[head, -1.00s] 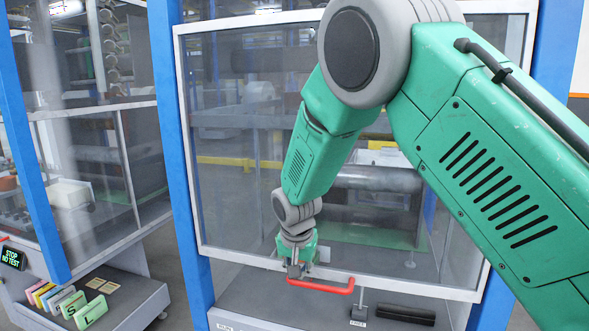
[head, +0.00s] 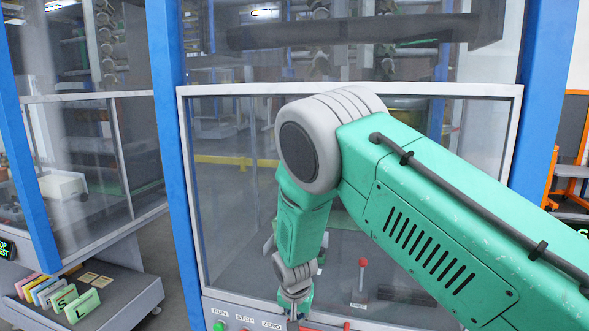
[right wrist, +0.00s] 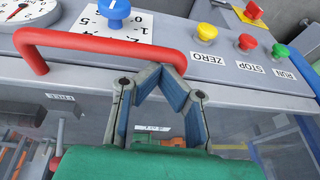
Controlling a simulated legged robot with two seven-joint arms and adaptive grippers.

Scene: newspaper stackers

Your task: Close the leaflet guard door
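The leaflet guard door (head: 188,190) is a clear panel in a pale frame between two blue posts. Its top edge sits well below the top of the opening, and its lower edge is down by the control labels. Its red handle (head: 310,327) shows at the bottom of the head view, mostly hidden by my arm, and crosses the right wrist view (right wrist: 95,41). My right gripper (right wrist: 162,72) has its fingertips together against the underside of the handle, near the handle's right end there. The bar is not seen between the fingers. My left gripper is out of view.
RUN, STOP and ZERO buttons line the panel, with the yellow ZERO button (right wrist: 206,32) close to the handle. A blue knob (right wrist: 116,10) is beside it. A red-topped lever (head: 363,263) stands behind the glass. Coloured cards (head: 83,305) stand on the left ledge.

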